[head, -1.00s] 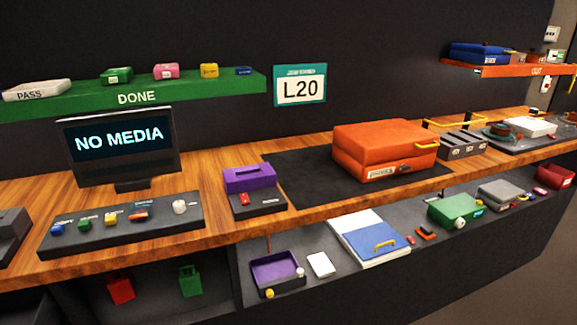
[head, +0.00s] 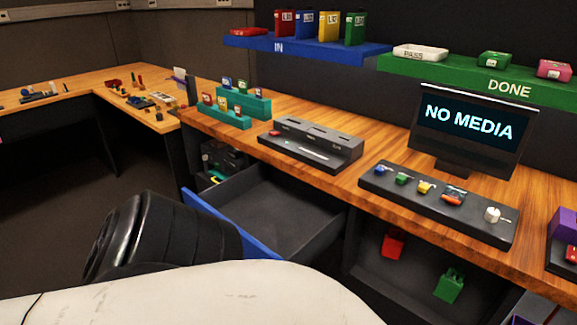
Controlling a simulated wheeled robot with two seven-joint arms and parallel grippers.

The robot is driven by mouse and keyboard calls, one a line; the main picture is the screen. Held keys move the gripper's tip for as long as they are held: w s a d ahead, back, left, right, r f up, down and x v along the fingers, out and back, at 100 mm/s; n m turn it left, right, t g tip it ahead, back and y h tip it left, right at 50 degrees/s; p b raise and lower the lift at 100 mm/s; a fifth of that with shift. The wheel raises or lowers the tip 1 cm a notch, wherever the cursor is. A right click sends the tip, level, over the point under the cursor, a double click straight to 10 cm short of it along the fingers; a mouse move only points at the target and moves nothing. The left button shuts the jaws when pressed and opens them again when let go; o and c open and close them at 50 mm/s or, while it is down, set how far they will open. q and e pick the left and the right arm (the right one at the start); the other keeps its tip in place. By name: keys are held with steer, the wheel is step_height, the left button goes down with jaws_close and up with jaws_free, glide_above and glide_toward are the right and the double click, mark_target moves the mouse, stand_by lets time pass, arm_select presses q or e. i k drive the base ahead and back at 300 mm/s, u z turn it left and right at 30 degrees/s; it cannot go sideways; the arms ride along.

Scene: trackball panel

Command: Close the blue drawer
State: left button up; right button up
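The blue drawer (head: 228,221) stands open below the wooden counter, pulled out well past the counter's front edge. Its front panel is blue, and its dark grey inside looks empty where I can see it. A thick black part of my arm and a white part of my body cover the lower left of the picture and hide part of the blue front. I cannot tell whether the arm touches the drawer. Neither of my grippers is in view.
The wooden counter (head: 343,180) above the drawer bears a grey slotted unit (head: 312,144), a panel of coloured switches (head: 437,205) and a monitor (head: 468,128). An open bay to the drawer's right holds a red (head: 392,246) and a green item (head: 449,285). Dark floor is clear at left.

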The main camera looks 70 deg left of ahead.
mark_target(276, 214)
steer(key=u, duration=2.85)
steer(key=i, duration=0.15)
